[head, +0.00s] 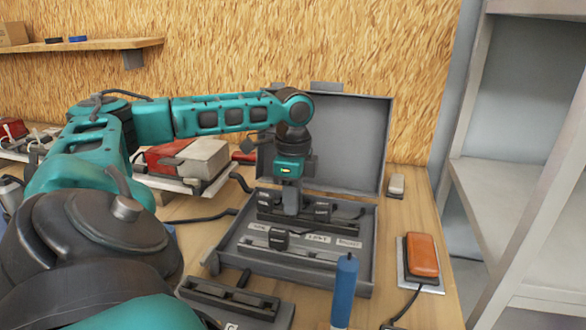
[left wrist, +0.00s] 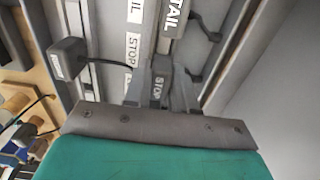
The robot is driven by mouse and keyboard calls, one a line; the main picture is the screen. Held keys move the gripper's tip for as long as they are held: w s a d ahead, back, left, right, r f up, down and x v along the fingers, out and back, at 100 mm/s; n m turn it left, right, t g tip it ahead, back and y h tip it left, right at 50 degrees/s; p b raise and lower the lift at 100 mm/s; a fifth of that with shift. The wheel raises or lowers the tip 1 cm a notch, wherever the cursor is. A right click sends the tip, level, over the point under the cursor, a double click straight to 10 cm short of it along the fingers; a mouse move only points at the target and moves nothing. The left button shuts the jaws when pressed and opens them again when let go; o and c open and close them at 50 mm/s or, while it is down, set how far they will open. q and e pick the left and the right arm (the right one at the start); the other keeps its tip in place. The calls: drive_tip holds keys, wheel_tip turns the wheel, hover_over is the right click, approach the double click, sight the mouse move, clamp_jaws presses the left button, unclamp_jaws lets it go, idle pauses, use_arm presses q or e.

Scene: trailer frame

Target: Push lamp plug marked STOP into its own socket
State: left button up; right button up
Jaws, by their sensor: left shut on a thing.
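My left gripper (head: 291,208) reaches down into an open grey case (head: 225,255) at its back row. In the left wrist view the gripper (left wrist: 160,92) is shut on a small dark grey plug (left wrist: 160,84), its fingers on either side. A white STOP label (left wrist: 132,48) lies beside the plug on the case panel. Whether the plug sits in a socket or just above one, I cannot tell. My right gripper is not in view.
Another dark plug (left wrist: 68,58) with a cord is left in the wrist view. Dark blocks (head: 323,207) flank the gripper in the back row. The raised lid (head: 350,140) stands behind. An orange lamp (head: 422,255) and a blue cylinder (head: 344,290) are at the right and front.

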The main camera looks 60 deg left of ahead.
use_arm(q)
drive_tip(key=shift+f, duration=0.55)
idle(0.4)
drive_tip(key=o, duration=1.4)
drive_tip(key=shift+r, duration=0.1)
wheel_tip(320, 180, up, 2)
drive_tip(key=p, duration=0.3)
drive_tip(key=shift+r+p, duration=0.2)
drive_tip(key=shift+p, duration=0.1)
wheel_tip(320, 180, up, 2)
drive_tip(key=shift+r+p, duration=0.15)
drive_tip(key=shift+p, duration=0.9)
drive_tip(key=shift+r, duration=1.1)
